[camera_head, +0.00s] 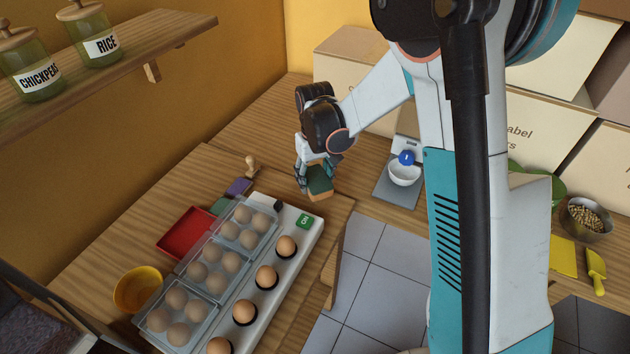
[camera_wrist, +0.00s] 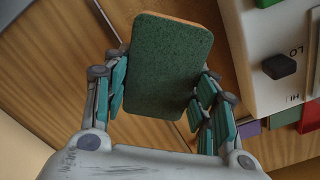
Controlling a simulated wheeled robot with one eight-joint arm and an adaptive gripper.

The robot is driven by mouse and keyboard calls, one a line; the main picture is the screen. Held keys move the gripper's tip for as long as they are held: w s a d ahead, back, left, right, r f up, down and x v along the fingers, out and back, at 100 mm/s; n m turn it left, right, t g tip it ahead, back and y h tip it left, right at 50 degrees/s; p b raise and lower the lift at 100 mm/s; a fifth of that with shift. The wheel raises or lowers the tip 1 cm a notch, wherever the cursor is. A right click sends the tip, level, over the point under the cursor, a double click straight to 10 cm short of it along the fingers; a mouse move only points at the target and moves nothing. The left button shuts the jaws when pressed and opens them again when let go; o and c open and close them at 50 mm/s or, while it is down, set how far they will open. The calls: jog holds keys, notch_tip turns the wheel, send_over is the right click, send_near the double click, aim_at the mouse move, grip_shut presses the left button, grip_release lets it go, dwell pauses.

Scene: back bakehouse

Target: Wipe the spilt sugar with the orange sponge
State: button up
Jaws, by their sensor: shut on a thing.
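The orange sponge (camera_head: 319,196) has a green scouring face. It is between the fingers of my gripper (camera_head: 312,173), near the right end of the front wooden table (camera_head: 337,203). In the wrist view the sponge (camera_wrist: 168,65) shows its green face and a thin orange edge, with the fingers of my gripper (camera_wrist: 160,100) on both sides of it. I cannot tell whether the sponge touches the wood or hangs just above it. I see no spilt sugar in either view; the sponge and my arm hide part of the wood.
A red tray (camera_head: 186,232) and yellow bowl (camera_head: 137,287) stand farther left. A scale (camera_head: 388,191) with a white bowl (camera_head: 405,176) is to the right.

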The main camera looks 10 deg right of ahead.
aim_at(315, 176)
jog(key=shift+r+p, duration=0.85)
jog(key=shift+r, duration=0.9)
